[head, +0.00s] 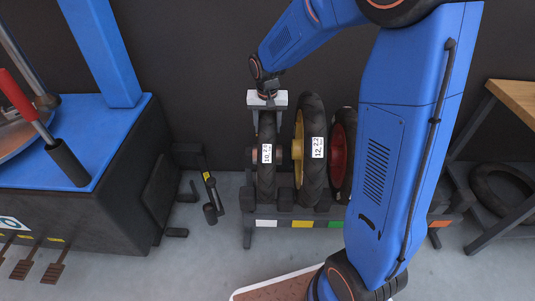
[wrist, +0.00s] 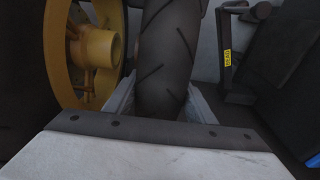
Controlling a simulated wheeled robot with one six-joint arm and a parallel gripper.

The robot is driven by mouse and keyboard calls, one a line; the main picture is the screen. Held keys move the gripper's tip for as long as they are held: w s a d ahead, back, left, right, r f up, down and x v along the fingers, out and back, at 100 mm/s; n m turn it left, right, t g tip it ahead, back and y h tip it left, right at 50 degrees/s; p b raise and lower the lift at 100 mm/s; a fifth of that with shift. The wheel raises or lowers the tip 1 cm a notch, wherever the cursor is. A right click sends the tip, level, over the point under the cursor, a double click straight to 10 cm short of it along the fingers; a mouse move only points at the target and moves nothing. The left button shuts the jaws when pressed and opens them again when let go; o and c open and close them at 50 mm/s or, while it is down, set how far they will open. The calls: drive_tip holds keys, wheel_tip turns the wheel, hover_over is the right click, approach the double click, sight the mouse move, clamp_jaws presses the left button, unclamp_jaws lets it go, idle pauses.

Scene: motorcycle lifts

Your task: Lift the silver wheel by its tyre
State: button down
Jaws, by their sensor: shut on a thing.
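The silver wheel's black tyre (head: 267,180) stands upright, edge-on, at the left of the wheel rack, above the white marker, with a white label on its tread. Its rim is mostly hidden from this angle. My gripper (head: 267,110) is above it, pointing down, with a finger on each side of the tyre's top. In the wrist view the tread (wrist: 166,60) runs between the two fingers of my gripper (wrist: 160,103), which is shut on it. The tyre's foot is low between the rack's dark blocks; I cannot tell whether it bears on them.
A yellow wheel (head: 312,150) stands close on the right, also in the wrist view (wrist: 95,50), with a red wheel (head: 342,155) beyond. The rack (head: 300,216) has coloured markers. A blue-topped machine (head: 110,130) stands left, a wooden-topped bench (head: 515,98) right.

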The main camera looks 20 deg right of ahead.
drive_tip(key=shift+w+r, duration=0.1)
drive_tip(key=shift+r, duration=5.1)
wheel_tip(320, 180, up, 13)
